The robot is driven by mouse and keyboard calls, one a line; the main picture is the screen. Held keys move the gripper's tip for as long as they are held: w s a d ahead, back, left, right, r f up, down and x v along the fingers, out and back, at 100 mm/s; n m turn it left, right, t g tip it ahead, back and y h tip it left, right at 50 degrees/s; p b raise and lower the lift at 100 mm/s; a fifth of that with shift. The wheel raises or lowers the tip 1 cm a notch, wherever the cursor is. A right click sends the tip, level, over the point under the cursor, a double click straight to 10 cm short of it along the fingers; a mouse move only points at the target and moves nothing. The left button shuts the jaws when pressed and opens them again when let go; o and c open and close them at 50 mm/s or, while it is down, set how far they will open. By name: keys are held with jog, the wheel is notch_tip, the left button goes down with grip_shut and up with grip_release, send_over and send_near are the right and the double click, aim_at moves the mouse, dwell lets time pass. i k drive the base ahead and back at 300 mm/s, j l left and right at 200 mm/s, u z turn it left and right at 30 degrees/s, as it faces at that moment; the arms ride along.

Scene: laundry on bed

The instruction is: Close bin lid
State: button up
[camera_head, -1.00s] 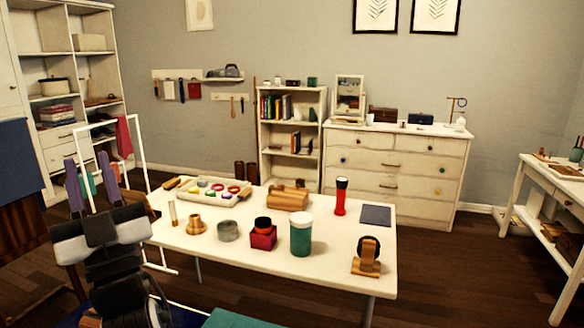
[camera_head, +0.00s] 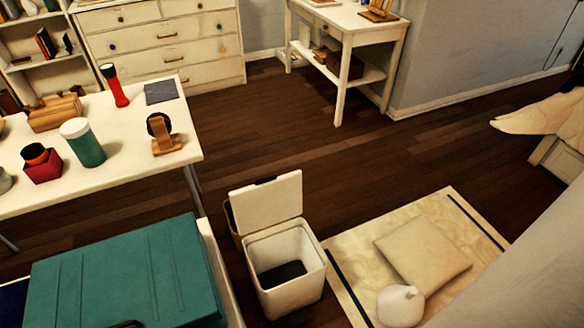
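A white bin (camera_head: 290,295) stands on the dark wooden floor at the lower middle of the head view. Its white lid (camera_head: 268,204) is open and stands up at the bin's back edge. A dark thing lies inside the bin; I cannot tell what it is. My gripper is not in the current view.
A white table (camera_head: 110,165) with small objects is at the left. A teal box-like thing (camera_head: 130,280) is left of the bin. A pale mat (camera_head: 350,262) with a cushion (camera_head: 420,252) and white vase-like object (camera_head: 400,305) lies right. Bare floor (camera_head: 330,165) stretches behind the bin.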

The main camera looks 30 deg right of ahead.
aim_at(273, 200)
jog(key=z, duration=0.7)
jog(key=j+z, duration=0.15)
jog(key=j, duration=0.3)
jog(key=k, duration=0.05)
